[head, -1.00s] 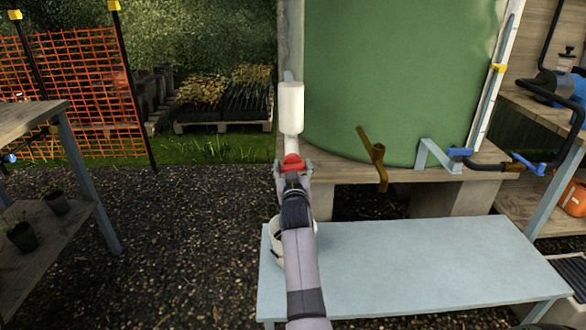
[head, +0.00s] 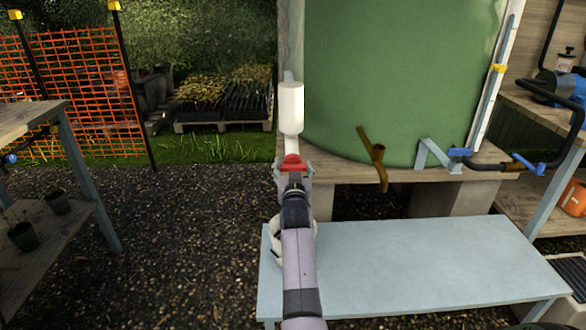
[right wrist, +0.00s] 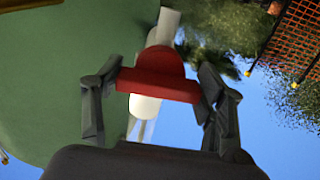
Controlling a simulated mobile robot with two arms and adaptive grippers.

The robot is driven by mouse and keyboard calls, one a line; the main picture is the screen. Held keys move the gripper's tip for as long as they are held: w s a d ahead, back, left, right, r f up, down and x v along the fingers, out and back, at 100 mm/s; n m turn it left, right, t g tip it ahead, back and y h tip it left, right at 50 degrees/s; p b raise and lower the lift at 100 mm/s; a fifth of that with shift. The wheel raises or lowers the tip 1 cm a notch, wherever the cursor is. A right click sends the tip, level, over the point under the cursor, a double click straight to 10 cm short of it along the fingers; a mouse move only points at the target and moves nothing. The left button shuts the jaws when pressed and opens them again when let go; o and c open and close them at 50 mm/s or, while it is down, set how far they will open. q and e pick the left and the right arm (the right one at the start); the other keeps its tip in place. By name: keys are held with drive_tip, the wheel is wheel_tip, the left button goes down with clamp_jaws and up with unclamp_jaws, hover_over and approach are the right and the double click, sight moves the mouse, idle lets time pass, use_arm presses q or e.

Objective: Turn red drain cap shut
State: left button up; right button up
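The red drain cap (head: 291,163) sits at the lower end of a white downpipe piece (head: 291,108) beside the green tank. In the right wrist view the cap (right wrist: 158,78) shows a wide bar with a rounded part above it, in front of the white pipe (right wrist: 145,105). My right gripper (head: 292,170) is at the cap. In the right wrist view its two fingers (right wrist: 160,85) stand on either side of the bar and appear to touch its ends. My left gripper is not in view.
A pale blue bench (head: 420,270) stands below, with a white bucket (head: 277,238) partly hidden behind my right arm. A green tank (head: 400,80) with a brass tap (head: 376,158) stands on a wooden stand at right. Gravel ground at left is open.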

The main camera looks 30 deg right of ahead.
sight(293, 165)
drive_tip(key=o, duration=0.4)
drive_tip(key=shift+c, duration=0.2)
wheel_tip(293, 165, up, 10)
drive_tip(key=shift+r, duration=0.1)
idle(0.6)
